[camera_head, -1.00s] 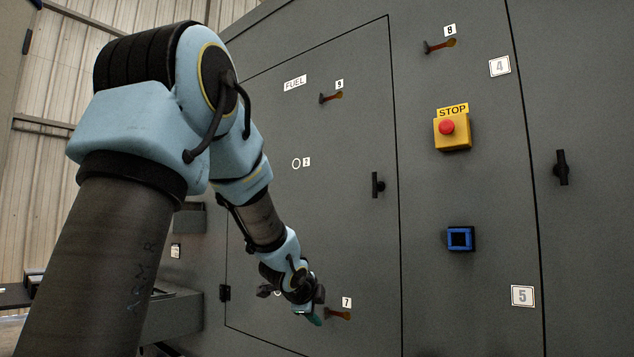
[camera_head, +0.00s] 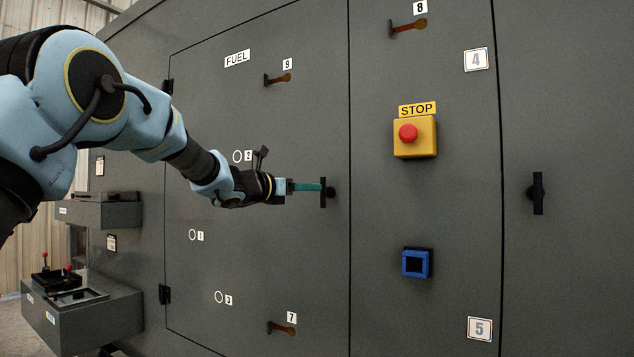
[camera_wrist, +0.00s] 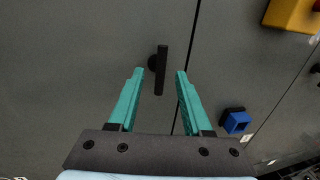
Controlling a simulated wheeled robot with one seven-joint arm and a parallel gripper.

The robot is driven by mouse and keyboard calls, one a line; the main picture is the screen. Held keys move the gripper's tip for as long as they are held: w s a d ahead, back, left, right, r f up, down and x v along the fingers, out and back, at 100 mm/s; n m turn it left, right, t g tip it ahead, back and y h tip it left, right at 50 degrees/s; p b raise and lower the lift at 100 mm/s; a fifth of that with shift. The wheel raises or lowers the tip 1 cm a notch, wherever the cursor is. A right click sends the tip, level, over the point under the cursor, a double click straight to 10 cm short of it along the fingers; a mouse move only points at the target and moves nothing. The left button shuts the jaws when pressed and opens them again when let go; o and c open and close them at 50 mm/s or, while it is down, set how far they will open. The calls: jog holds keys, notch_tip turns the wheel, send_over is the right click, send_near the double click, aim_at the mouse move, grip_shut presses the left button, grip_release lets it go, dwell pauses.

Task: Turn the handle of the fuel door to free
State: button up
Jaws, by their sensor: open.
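The fuel door (camera_head: 260,260) is a grey panel with a FUEL label, and it looks shut. Its black bar handle (camera_head: 323,192) stands upright near the door's right edge. In the wrist view the handle (camera_wrist: 161,70) lies ahead of and between the lines of the two teal fingers. My gripper (camera_head: 318,187) is at the handle in the head view. In the wrist view my gripper (camera_wrist: 159,74) is open, with a visible gap on each side of the handle. I cannot tell whether a finger touches it.
A yellow box with a red STOP button (camera_head: 408,134) and a blue square fitting (camera_head: 417,263) are on the panel to the right. Another black handle (camera_head: 538,193) is further right. Orange-tipped levers 9 (camera_head: 278,79) and 7 (camera_head: 282,328) sit above and below on the door.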

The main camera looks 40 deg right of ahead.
aim_at(323, 190)
jog(key=d+p, duration=0.2)
jog(key=d, duration=0.4)
jog(key=shift+w+d+p, duration=0.1)
jog(key=shift+d+p, duration=0.25)
jog(key=shift+p, duration=0.05)
grip_shut()
